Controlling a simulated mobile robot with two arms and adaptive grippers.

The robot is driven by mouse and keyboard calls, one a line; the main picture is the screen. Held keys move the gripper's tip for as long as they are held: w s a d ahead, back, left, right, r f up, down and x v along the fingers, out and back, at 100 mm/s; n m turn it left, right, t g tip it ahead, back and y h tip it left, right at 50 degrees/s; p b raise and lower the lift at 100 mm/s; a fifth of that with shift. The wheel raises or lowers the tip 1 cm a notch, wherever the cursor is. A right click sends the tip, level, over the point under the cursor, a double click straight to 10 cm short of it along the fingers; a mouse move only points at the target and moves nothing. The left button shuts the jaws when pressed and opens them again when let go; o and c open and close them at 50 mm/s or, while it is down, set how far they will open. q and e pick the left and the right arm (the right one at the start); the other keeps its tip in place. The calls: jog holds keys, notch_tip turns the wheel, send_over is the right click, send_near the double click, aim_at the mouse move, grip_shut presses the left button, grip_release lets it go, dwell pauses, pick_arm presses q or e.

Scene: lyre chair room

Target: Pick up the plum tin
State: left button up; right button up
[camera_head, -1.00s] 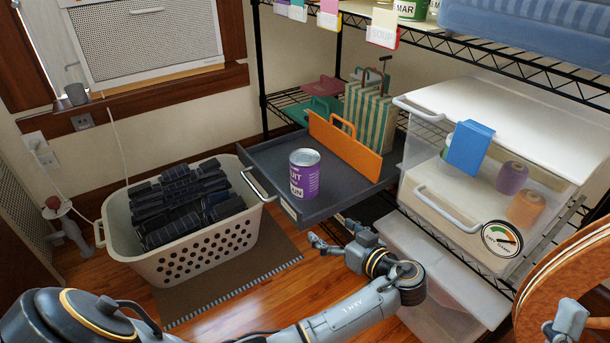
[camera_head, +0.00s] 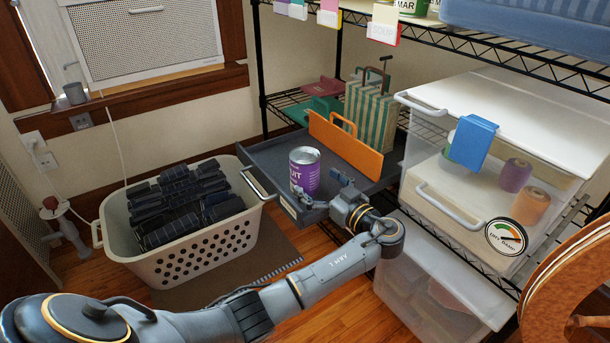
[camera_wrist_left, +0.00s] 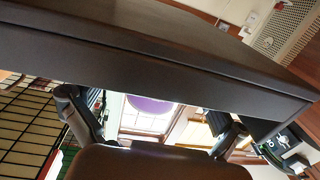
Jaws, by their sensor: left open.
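The plum tin (camera_head: 304,170) is a purple can with a white-lettered label and a silvery lid. It stands upright in the dark pull-out drawer (camera_head: 270,157), near its front edge. My left gripper (camera_head: 321,191) is open at the drawer's front edge, its fingers in front of and beside the tin's lower part. I cannot tell whether they touch it. In the left wrist view, a purple patch, likely the tin (camera_wrist_left: 150,104), shows between the spread fingers (camera_wrist_left: 150,116). A broad dark surface hides much of that view. My right gripper is not in view.
An orange divider (camera_head: 345,146) stands behind the tin. A white laundry basket (camera_head: 187,255) sits left of the drawer. Clear bins (camera_head: 468,205) stand to the right, with a blue clip (camera_head: 473,143) on one. A wooden wheel (camera_head: 570,285) is at lower right.

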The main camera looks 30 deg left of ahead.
pick_arm(q)
jog(key=b+x, duration=0.1)
jog(key=x, duration=0.3)
jog(key=shift+s+a+r, duration=0.1)
jog(key=shift+a+r, duration=0.05)
jog(key=shift+a, duration=0.1)
jog(key=shift+c, duration=0.5)
jog(key=c, duration=1.4)
jog(key=shift+c, duration=1)
jog(key=shift+d+r, duration=0.1)
jog(key=shift+r, duration=0.05)
